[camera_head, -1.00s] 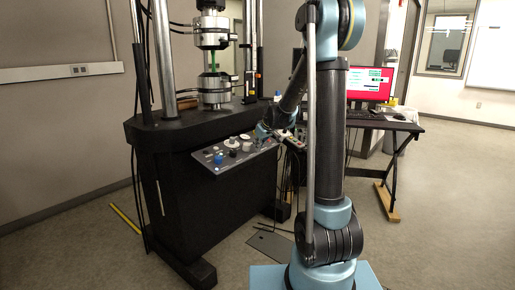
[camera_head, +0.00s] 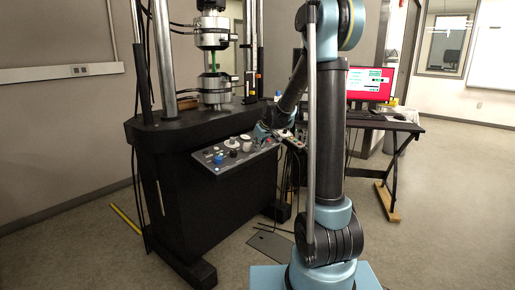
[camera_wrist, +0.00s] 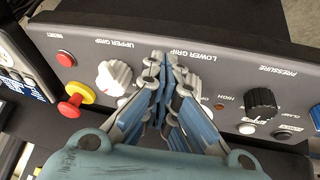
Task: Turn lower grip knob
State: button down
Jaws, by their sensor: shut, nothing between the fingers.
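The lower grip knob is mostly or wholly hidden behind my gripper (camera_wrist: 164,58) in the wrist view. The "LOWER GRIP" label (camera_wrist: 210,57) shows just beside the fingertips. My gripper is shut with nothing between its fingers, and its tips point at the control panel (camera_wrist: 215,50). I cannot tell whether they touch the knob. In the head view my gripper (camera_head: 262,132) is at the right part of the panel (camera_head: 210,166) on the front of the black test machine.
A white upper grip knob (camera_wrist: 113,76) and a red-and-yellow emergency button (camera_wrist: 75,98) are left of my gripper in the wrist view. A black pressure knob (camera_wrist: 261,102) is to the right. A desk with a red-screened monitor (camera_head: 368,83) stands behind my arm.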

jog(key=shift+w+a+r, duration=0.1)
jog(key=shift+a+r, duration=0.05)
jog(key=shift+a, duration=0.4)
jog(key=s+d+r, duration=0.5)
jog(key=d+r, duration=0.1)
jog(key=d, duration=0.2)
jog(key=shift+s+d+r, duration=0.3)
jog(key=shift+s+d, duration=0.1)
jog(key=s+d+f+m+g+h, duration=0.1)
jog(key=s+d+f+m, duration=0.1)
jog(key=s, duration=1.1)
jog(key=s+d+f+m+g+h, duration=0.1)
jog(key=s+d+f+m, duration=0.2)
jog(key=s, duration=1.1)
jog(key=s+d+f+m+g+h, duration=0.1)
jog(key=s+d+f, duration=0.3)
jog(key=s, duration=1)
notch_tip(320, 180, down, 4)
jog(key=shift+s+r+m+g, duration=0.2)
jog(key=shift+m+g, duration=0.3)
jog(key=shift+m, duration=0.3)
